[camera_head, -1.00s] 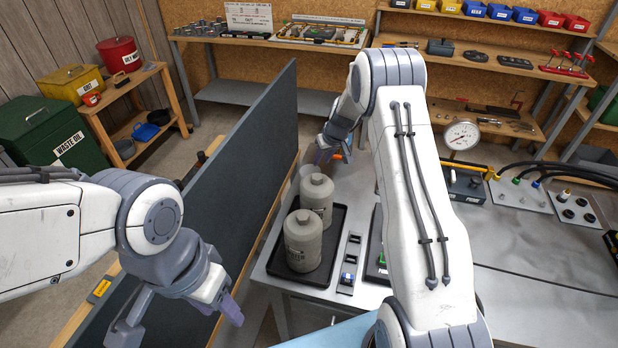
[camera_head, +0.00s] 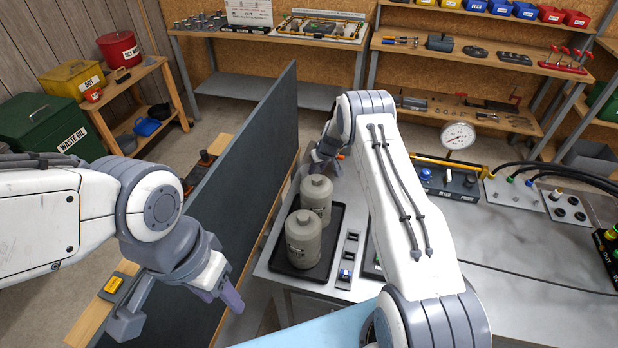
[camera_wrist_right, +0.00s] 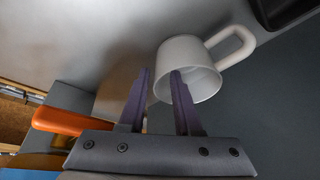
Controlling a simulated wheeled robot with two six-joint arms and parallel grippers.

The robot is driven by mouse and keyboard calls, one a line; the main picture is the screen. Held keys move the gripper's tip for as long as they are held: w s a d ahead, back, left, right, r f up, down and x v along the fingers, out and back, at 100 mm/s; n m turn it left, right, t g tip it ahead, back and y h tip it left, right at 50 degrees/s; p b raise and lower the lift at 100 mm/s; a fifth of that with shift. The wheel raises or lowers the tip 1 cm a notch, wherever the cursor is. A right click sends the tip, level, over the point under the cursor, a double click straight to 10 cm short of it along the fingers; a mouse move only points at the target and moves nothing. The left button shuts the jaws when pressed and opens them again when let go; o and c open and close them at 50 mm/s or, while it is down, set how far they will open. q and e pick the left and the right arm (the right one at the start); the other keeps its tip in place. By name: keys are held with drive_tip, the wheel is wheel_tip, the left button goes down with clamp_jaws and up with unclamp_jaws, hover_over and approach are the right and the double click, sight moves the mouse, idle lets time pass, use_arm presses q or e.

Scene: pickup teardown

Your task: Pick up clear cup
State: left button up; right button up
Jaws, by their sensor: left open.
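The pale, see-through-looking cup (camera_wrist_right: 190,68) shows in the right wrist view, with its handle toward the upper right and its mouth toward my right gripper (camera_wrist_right: 160,80). That gripper's fingers are apart. One finger overlaps the cup's mouth and the other is just outside its left side; I cannot tell whether either touches. In the head view my right gripper (camera_head: 322,168) is at the far end of the bench, behind two grey bottles, and the cup is hard to make out there. My left gripper (camera_head: 220,296) is open and empty by the dark panel.
Two grey bottles (camera_head: 304,239) stand in a black tray (camera_head: 331,258) near my right gripper. A tall dark panel (camera_head: 250,165) stands left of the bench (camera_head: 500,255). A gauge (camera_head: 458,136) and hoses stand at the right. An orange object (camera_wrist_right: 65,122) is beside my right gripper.

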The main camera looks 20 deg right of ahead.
clamp_jaws()
drive_tip(key=shift+r, duration=0.15)
